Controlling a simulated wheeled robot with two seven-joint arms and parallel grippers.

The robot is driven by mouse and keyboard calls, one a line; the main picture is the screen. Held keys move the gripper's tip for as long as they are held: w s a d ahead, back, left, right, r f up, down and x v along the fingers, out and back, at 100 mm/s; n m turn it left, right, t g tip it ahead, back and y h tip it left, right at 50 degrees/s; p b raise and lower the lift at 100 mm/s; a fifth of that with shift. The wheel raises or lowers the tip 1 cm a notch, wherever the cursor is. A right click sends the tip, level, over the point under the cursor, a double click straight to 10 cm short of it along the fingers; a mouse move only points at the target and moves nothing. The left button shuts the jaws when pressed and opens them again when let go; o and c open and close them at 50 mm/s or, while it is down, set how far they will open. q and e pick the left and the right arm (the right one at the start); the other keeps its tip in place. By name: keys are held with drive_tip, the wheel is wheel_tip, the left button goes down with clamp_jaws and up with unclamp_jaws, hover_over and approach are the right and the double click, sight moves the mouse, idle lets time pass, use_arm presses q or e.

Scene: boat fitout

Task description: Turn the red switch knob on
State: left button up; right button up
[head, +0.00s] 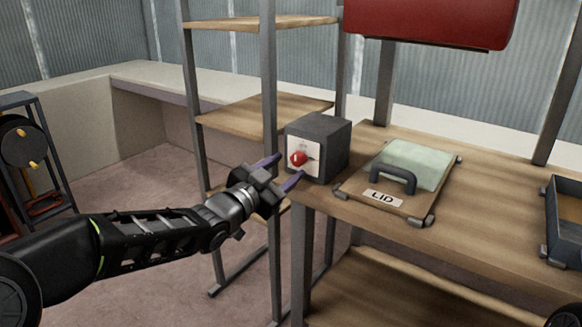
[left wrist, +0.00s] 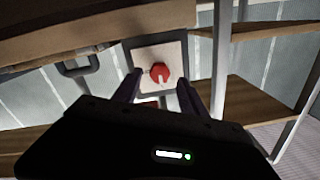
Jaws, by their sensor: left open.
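The red switch knob (head: 298,158) sits on the pale front plate of a dark grey box (head: 333,140) at the left end of the wooden bench. In the left wrist view the knob (left wrist: 160,72) shows with a pale mark on it, between and beyond my fingertips. My left gripper (head: 280,170) is open, with its purple fingers pointing toward the box face. The fingers stand on either side of the knob in the left wrist view (left wrist: 158,88) and appear apart from it. My right gripper is not in view.
A board marked LID (head: 350,185) with a dark handle lies on the bench (head: 465,220) right of the box. A dark tray (head: 566,225) is at the right edge. A shelf rack (head: 268,60) stands behind my gripper. A red container (head: 430,20) is above.

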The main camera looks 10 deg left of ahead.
sight(298, 159)
use_arm(q)
drive_tip(key=shift+x, duration=1.4)
clamp_jaws()
